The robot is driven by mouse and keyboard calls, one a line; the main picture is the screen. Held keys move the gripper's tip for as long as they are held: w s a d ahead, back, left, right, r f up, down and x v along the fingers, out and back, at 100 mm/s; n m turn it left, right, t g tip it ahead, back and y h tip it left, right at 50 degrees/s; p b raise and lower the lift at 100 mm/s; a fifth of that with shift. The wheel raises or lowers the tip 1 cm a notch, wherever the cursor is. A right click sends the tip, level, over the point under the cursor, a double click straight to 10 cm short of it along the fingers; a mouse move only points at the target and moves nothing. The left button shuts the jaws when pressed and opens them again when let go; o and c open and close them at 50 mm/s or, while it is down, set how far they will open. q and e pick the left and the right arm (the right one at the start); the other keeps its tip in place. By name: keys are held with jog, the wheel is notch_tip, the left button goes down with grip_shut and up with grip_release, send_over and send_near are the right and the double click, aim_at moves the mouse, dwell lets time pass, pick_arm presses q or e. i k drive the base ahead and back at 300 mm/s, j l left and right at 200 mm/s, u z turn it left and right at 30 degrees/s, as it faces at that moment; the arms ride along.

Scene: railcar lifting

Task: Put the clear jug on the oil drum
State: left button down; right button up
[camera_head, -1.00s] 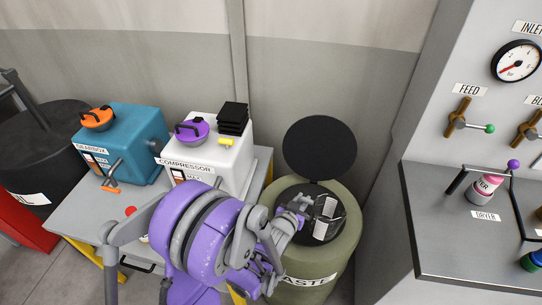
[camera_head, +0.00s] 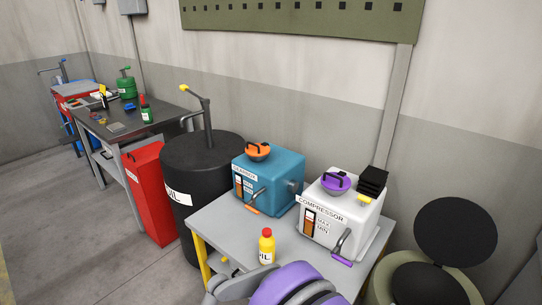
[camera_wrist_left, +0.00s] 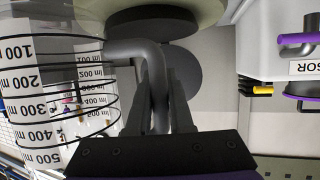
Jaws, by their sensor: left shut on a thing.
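The clear jug (camera_wrist_left: 62,110) shows in the left wrist view, with black rings and white scale strips marked in ml. My left gripper (camera_wrist_left: 161,95) is shut on its grey handle (camera_wrist_left: 150,58). The black oil drum (camera_head: 185,215) stands left of the grey table, with a partly cut-off OIL label. A pump pipe with a yellow handle (camera_head: 194,90) rises from its top. My right gripper is not in view.
The grey table (camera_head: 225,232) carries a blue gearbox (camera_head: 268,180), a white compressor (camera_head: 345,210) and a yellow oil bottle (camera_head: 266,247). A red bin (camera_head: 148,190) stands left of the drum. An olive drum (camera_head: 382,283) with its black lid raised is at bottom right.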

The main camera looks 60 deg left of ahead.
aim_at(183, 158)
jog(key=k+u, duration=0.3)
jog(key=k+j+u, duration=0.15)
jog(key=k+u, duration=0.15)
jog(key=i+j+u, duration=0.15)
jog(key=j+u, duration=0.15)
jog(key=i+j+u, duration=0.25)
jog(key=i+j, duration=0.4)
jog(key=j, duration=0.2)
jog(key=i+j, duration=0.45)
jog(key=j, duration=0.15)
jog(key=i+j, duration=0.4)
jog(key=j, duration=0.2)
jog(key=i+j, duration=0.4)
jog(key=j, duration=0.15)
